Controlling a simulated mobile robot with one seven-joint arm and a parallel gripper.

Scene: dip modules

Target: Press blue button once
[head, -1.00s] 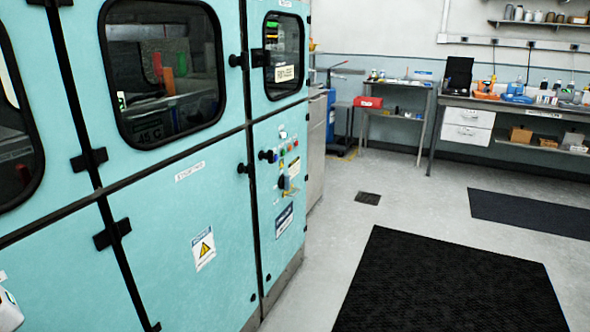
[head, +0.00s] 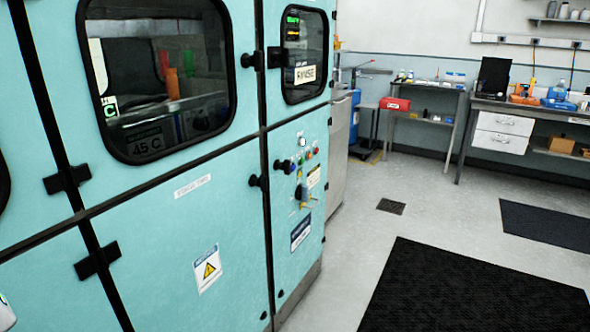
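A small control panel (head: 311,188) is on the narrow right-hand door of a teal cabinet. A small blue button (head: 300,159) appears in a slanted row of buttons, with a green button (head: 308,154) and a red button (head: 316,149) to its right. A white button (head: 303,142) sits above the row. The buttons are small and seen at a steep angle, so whether any is pressed cannot be told. My gripper is not in view; only a sliver of a white part, likely of my arm, shows at the lower left edge.
The teal cabinet (head: 160,235) fills the left side, with black hinges and handles sticking out. A black floor mat (head: 450,290) lies to the right on open grey floor. A workbench (head: 525,108) and a small table with a red box (head: 396,104) stand at the back.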

